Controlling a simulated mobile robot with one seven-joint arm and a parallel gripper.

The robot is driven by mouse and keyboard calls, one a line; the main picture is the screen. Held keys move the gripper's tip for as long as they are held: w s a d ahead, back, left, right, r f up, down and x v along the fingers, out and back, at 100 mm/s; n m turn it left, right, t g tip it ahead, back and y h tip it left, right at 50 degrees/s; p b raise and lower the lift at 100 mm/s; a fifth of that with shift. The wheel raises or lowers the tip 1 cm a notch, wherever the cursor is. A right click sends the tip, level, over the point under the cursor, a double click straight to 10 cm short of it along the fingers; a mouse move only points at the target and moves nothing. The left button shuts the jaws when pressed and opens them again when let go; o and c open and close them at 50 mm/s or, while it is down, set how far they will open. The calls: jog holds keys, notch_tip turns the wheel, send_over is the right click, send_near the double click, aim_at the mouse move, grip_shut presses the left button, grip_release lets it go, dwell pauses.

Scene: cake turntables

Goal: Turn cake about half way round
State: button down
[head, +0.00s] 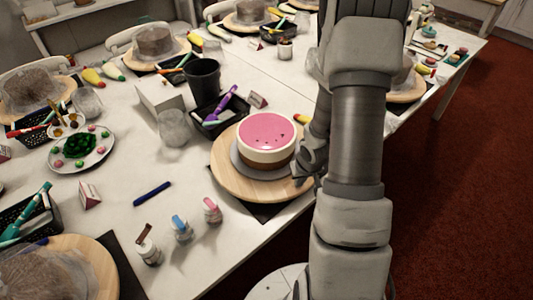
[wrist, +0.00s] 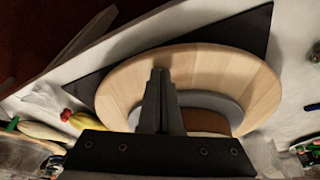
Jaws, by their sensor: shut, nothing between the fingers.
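The cake (head: 267,138) has a pink top, a white upper side and a brown lower side. It sits on a grey board (head: 244,168) on a round wooden turntable (head: 228,181) near the table's front edge. My gripper (head: 300,177) is at the right side of the turntable, close to the cake. In the wrist view my gripper (wrist: 160,75) is shut and empty, over the wooden turntable (wrist: 250,80). Part of the brown cake side (wrist: 207,121) shows behind the fingers; the rest is hidden by the gripper body. I cannot tell whether the fingertips touch the wood.
A black basket (head: 208,128) with tools and a black cup (head: 203,78) stand behind the turntable. A dark mat (head: 262,210) is under the turntable. Other cakes on turntables stand around the table.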

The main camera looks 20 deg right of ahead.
notch_tip(320, 180, up, 3)
jog(key=shift+f+p, duration=0.1)
jog(key=shift+p, duration=1.05)
jog(key=shift+f, duration=0.1)
jog(key=shift+a+f+b, duration=0.1)
jog(key=shift+a+b, duration=0.25)
jog(key=shift+b, duration=0.15)
jog(key=a+b, duration=0.1)
jog(key=a, duration=0.2)
jog(key=a+b, duration=0.2)
jog(key=a, duration=0.1)
jog(key=a+b, duration=0.2)
jog(key=a, duration=0.1)
jog(key=shift+s+a, duration=0.15)
jog(key=shift+s, duration=0.15)
jog(key=w+a+b, duration=0.4)
jog(key=w+a, duration=0.2)
jog(key=a, duration=0.1)
jog(key=shift+w, duration=0.3)
jog(key=shift+w+a, duration=0.15)
jog(key=shift+w, duration=0.05)
